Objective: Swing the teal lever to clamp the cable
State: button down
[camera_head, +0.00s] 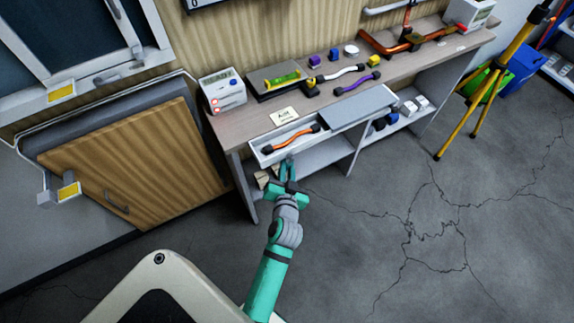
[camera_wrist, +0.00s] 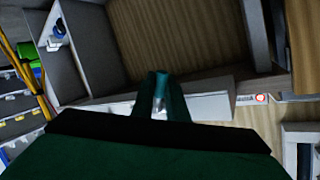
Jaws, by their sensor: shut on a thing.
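My teal gripper (camera_head: 288,170) is at the front of a pulled-out white drawer (camera_head: 265,158) under the workbench. In the wrist view its fingers (camera_wrist: 160,95) are closed together against the pale drawer front (camera_wrist: 210,107), with a small light part between them; the exact part gripped is mostly hidden. An orange cable (camera_head: 291,139) with black ends lies in the open left part of the drawer. A white cable (camera_head: 345,73) and a purple cable (camera_head: 357,84), both with dark ends, lie on the bench top. I cannot make out a teal lever.
The workbench (camera_head: 252,128) carries a white display device (camera_head: 222,90), a grey block with a yellow-green level (camera_head: 283,78), a note card (camera_head: 285,115) and copper pipework (camera_head: 410,42). A wooden door panel (camera_head: 140,155) stands left. A yellow tripod (camera_head: 485,95) stands right. The cracked floor is clear.

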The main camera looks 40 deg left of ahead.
jog(key=shift+r, duration=0.1)
jog(key=c, duration=1.7)
grip_release()
jog(key=shift+c, duration=0.2)
jog(key=shift+a, duration=0.1)
